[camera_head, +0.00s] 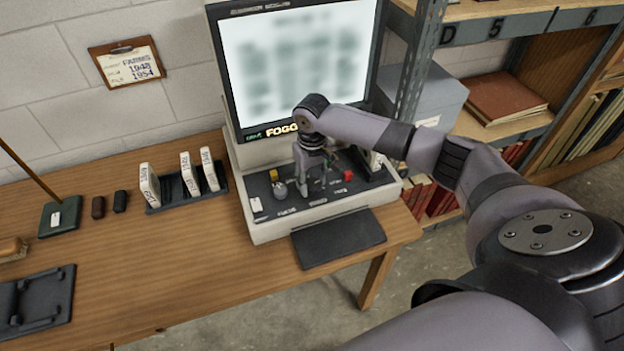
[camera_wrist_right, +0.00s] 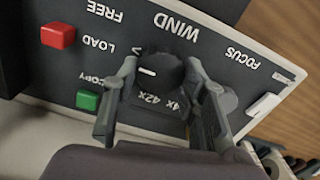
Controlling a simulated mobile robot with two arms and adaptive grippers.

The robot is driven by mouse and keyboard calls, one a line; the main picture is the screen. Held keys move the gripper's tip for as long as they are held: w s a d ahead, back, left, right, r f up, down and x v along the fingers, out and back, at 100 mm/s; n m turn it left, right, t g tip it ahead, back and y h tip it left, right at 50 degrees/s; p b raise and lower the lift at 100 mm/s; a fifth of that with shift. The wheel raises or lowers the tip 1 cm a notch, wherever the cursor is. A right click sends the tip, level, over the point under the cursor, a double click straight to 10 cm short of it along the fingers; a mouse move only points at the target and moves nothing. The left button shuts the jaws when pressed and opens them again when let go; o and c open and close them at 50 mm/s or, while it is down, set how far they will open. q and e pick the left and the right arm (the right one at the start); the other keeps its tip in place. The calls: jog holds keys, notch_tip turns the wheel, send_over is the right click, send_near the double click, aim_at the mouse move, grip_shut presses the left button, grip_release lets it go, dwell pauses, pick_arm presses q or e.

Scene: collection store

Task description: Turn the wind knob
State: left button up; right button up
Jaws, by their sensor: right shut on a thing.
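The microfilm reader (camera_head: 240,150) stands on the wooden table, with a lit, blurred screen above a dark control panel (camera_head: 270,212). My right gripper (camera_head: 318,190) reaches down over the middle of this panel. In the right wrist view my gripper (camera_wrist_right: 160,72) has one finger on each side of the dark wind knob (camera_wrist_right: 162,76), shut on it. The knob's white mark shows at its left, below the upside-down word WIND. In the head view the gripper hides the knob. My left gripper is not in view.
The panel also has a red button (camera_wrist_right: 57,36), a green button (camera_wrist_right: 87,100) and a round grey knob (camera_head: 280,189) near the gripper. Film boxes (camera_head: 189,173) stand in a rack to the left. A metal shelf (camera_head: 480,20) with books is close on the right.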

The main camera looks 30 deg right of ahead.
jog(key=c, duration=0.5)
jog(key=shift+c, duration=0.2)
jog(key=shift+r, duration=0.1)
jog(key=n+p, duration=0.3)
jog(key=shift+r, duration=0.15)
jog(key=n+p, duration=0.2)
jog(key=n, duration=0.1)
jog(key=shift+n, duration=0.3)
jog(key=n+p, duration=0.1)
jog(key=n, duration=0.1)
jog(key=shift+a+n, duration=0.1)
jog(key=shift+n, duration=0.3)
jog(key=n, duration=0.2)
jog(key=shift+n+p, duration=0.4)
jog(key=n, duration=0.5)
jog(key=shift+f, duration=0.2)
jog(key=shift+n, duration=0.4)
